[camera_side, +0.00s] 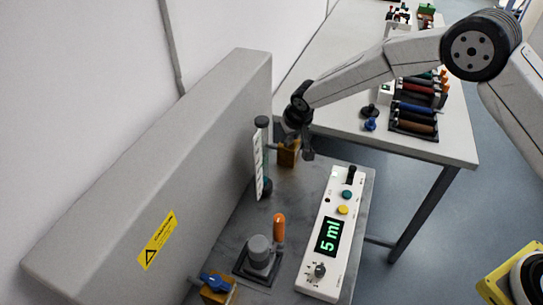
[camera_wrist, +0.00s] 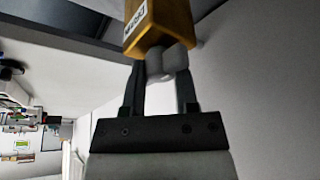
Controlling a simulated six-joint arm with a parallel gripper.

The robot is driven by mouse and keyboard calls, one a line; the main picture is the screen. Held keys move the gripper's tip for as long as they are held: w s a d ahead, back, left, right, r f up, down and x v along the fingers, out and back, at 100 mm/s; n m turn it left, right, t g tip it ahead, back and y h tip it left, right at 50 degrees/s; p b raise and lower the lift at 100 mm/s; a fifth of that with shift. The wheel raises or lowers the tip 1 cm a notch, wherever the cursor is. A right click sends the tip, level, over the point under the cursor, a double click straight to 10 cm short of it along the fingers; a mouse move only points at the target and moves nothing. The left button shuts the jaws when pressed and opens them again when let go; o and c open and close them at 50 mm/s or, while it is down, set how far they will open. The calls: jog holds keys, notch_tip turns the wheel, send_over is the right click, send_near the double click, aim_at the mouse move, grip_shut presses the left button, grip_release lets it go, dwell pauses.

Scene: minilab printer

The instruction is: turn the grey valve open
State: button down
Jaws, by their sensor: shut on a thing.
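The grey valve (camera_wrist: 168,62) shows in the wrist view as a small light grey knob on the end of a brass-coloured block (camera_wrist: 160,22) with a label. My gripper (camera_wrist: 162,75) has its two dark fingers on either side of the knob and is shut on it. In the side view my gripper (camera_side: 298,148) is at the far end of the bench, beside the brass-coloured block (camera_side: 289,156). The knob is hidden there, and its turn angle cannot be told.
A clear column (camera_side: 262,165) with a scale stands just left of my gripper. A white control box (camera_side: 333,240) reading "5 ml" is at right. A grey pump with an orange handle (camera_side: 279,228) and a blue valve (camera_side: 215,283) are nearer. A grey wall panel (camera_side: 190,160) bounds the left.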

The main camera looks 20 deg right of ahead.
jog(key=shift+m, duration=0.5)
jog(key=shift+a+m+g+h, duration=0.15)
jog(key=shift+m+h, duration=0.4)
jog(key=shift+m, duration=0.6)
jog(key=shift+d+m+g+h, duration=0.15)
jog(key=shift+m+h, duration=0.4)
jog(key=shift+m, duration=0.6)
jog(key=shift+a, duration=0.1)
jog(key=shift+c, duration=1.8)
grip_release()
jog(key=shift+r, duration=0.15)
jog(key=v, duration=0.7)
jog(key=shift+r, duration=0.2)
jog(key=shift+s+a, duration=0.1)
